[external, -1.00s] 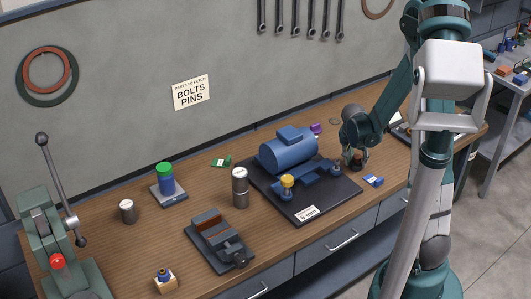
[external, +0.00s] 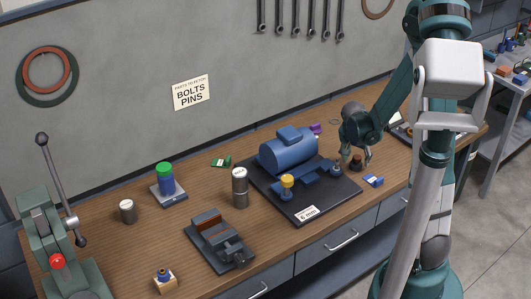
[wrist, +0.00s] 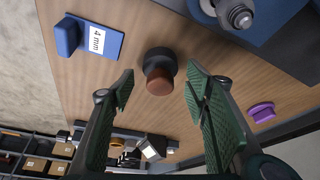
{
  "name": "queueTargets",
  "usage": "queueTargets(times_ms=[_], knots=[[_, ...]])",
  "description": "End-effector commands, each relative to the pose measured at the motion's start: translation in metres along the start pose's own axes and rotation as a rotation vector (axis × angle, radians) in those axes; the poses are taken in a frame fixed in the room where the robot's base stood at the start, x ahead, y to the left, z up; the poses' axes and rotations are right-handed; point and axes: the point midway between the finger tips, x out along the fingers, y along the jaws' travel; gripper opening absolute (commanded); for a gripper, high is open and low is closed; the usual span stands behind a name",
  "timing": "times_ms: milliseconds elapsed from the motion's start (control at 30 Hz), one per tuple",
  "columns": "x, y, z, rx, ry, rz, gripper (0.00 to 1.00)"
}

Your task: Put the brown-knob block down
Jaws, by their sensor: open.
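The brown-knob block (wrist: 159,72) stands on the wooden bench, a dark round body with a brown knob on top. In the external view the block (external: 356,162) is beside the right corner of the black base plate, apart from it. My gripper (wrist: 158,92) is open, its green-padded fingers on either side of the block with clear gaps. In the external view my gripper (external: 357,152) is right over the block and partly hides it.
A blue tag marked 4 mm (wrist: 93,40) lies close to the block. The black plate (external: 330,201) bears a blue motor (external: 287,153) and a yellow-knobbed part (external: 287,183). A purple piece (wrist: 261,112) lies on the other side. Bench wood around the block is free.

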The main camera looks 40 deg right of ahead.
Motion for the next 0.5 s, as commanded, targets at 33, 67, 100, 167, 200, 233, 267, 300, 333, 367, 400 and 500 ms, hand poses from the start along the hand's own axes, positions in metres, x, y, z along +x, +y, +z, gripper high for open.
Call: queueTargets(times_ms=[33, 67, 100, 167, 200, 233, 267, 300, 333, 367, 400, 500], knots=[[-0.005, 0.0, 0.0, -0.001, 0.0, 0.0, 0.46], [-0.008, 0.0, 0.0, -0.001, 0.0, 0.0, 0.46], [-0.011, 0.0, 0.0, -0.001, 0.0, 0.0, 0.46], [-0.017, 0.0, 0.0, -0.001, 0.0, 0.0, 0.46], [-0.021, 0.0, 0.0, -0.001, 0.0, 0.0, 0.46], [-0.025, 0.0, 0.0, -0.001, 0.0, 0.0, 0.46], [-0.028, 0.0, 0.0, -0.001, 0.0, 0.0, 0.46], [-0.032, 0.0, 0.0, -0.001, 0.0, -0.001, 0.46], [-0.035, 0.0, 0.0, -0.001, 0.0, -0.001, 0.46], [-0.038, 0.0, 0.0, 0.0, 0.0, -0.001, 0.46], [-0.042, -0.001, 0.0, 0.0, 0.0, 0.0, 0.46], [-0.052, 0.0, 0.0, 0.0, 0.0, 0.0, 0.46]])
